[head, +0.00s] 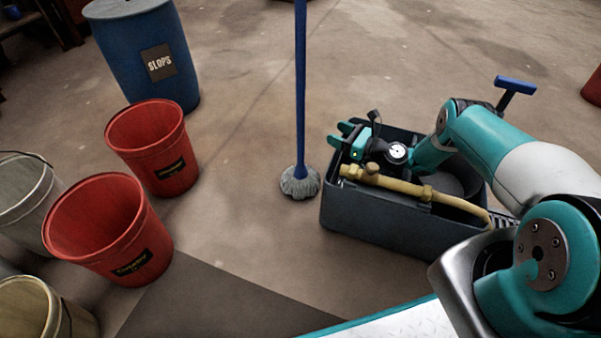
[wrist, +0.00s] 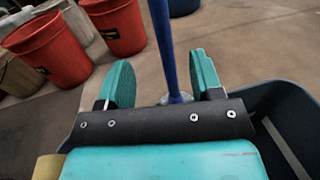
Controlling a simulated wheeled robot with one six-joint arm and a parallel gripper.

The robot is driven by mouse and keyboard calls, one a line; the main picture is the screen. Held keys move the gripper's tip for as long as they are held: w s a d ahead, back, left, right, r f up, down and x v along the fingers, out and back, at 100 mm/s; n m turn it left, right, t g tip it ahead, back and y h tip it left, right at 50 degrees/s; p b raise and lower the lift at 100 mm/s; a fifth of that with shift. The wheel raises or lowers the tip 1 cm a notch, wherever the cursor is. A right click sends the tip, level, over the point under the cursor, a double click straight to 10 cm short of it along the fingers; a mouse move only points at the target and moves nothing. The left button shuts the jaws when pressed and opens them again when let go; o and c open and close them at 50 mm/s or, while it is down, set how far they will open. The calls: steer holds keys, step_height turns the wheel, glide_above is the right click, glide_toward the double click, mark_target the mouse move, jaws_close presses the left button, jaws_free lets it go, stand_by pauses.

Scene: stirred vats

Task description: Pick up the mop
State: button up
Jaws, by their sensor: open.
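The mop has a blue handle (head: 300,90) standing upright and a grey mop head (head: 300,182) resting on the floor, left of the dark bin in the head view. In the wrist view the blue handle (wrist: 163,45) rises beyond and between my fingers, with part of the mop head (wrist: 178,98) low behind the gripper. My gripper (head: 352,138) is open and empty, over the bin's left end in the head view. Its two teal fingers also show in the wrist view (wrist: 160,82). The mop appears apart from the fingers; the exact gap is hard to tell.
The dark grey bin (head: 375,218) holds a yellow hose-like item (head: 400,184) under my arm. Red buckets (head: 150,150) (head: 105,235) and a blue SLOPS barrel (head: 135,60) stand left. A blue T-shaped handle (head: 515,86) rises at the bin's right.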

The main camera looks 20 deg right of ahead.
mark_target(304, 119)
steer(key=b+x, duration=0.9)
steer(key=b, duration=0.3)
steer(key=shift+w+a+f, duration=0.1)
steer(key=shift+w+a, duration=0.05)
steer(key=shift+a, duration=0.05)
steer(key=b+x, duration=0.2)
steer(key=x, duration=0.1)
steer(key=b+x, duration=0.2)
steer(key=shift+w+a+r, duration=0.15)
steer(key=shift+r, duration=0.15)
steer(key=shift+w+a+r, duration=0.2)
steer(key=shift+w, duration=0.05)
steer(key=shift+r, duration=0.1)
jaws_close()
